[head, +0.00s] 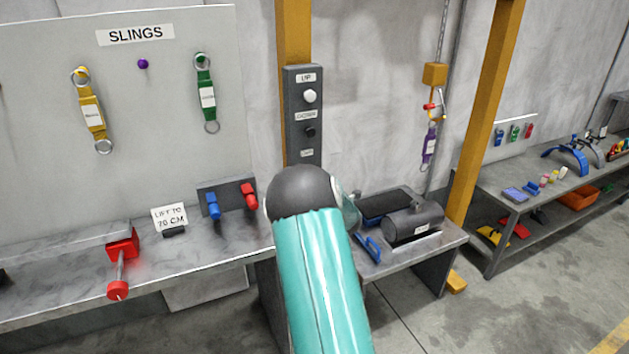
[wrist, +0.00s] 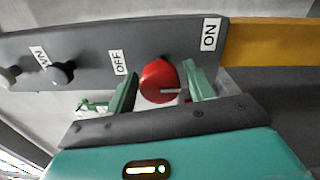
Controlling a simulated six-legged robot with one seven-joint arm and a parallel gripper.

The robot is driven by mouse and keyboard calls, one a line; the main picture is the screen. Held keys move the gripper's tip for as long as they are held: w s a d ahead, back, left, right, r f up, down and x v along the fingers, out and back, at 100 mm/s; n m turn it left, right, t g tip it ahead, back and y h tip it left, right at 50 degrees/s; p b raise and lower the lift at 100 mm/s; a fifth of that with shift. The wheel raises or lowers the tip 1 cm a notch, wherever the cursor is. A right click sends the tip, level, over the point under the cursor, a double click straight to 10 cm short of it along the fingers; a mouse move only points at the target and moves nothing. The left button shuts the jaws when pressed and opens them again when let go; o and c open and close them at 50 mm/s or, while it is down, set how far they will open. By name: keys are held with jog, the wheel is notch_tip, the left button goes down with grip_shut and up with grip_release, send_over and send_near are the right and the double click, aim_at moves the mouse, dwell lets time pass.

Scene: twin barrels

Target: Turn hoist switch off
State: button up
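The hoist switch is a round red knob (wrist: 159,82) with a white pointer mark, on a dark grey control panel (wrist: 95,48) in the wrist view. An OFF label (wrist: 118,62) is on its left and an ON label (wrist: 209,35) on its right. The pointer mark points right, toward the ON side. My gripper (wrist: 160,72) has its green fingers apart, one on each side of the knob. I cannot tell whether either finger touches it. In the head view the panel (head: 303,78) hangs on a yellow post; my arm hides the knob and gripper.
A white button (head: 310,96) and a black button (head: 310,132) sit above on the same panel. A bench with a dark cylinder (head: 413,222) stands behind my arm at right. A bench with a red clamp (head: 122,244) is at left.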

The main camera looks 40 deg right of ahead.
jog(key=shift+o, duration=0.4)
jog(key=v, duration=1.3)
jog(key=shift+s+a, duration=0.2)
jog(key=shift+s, duration=0.1)
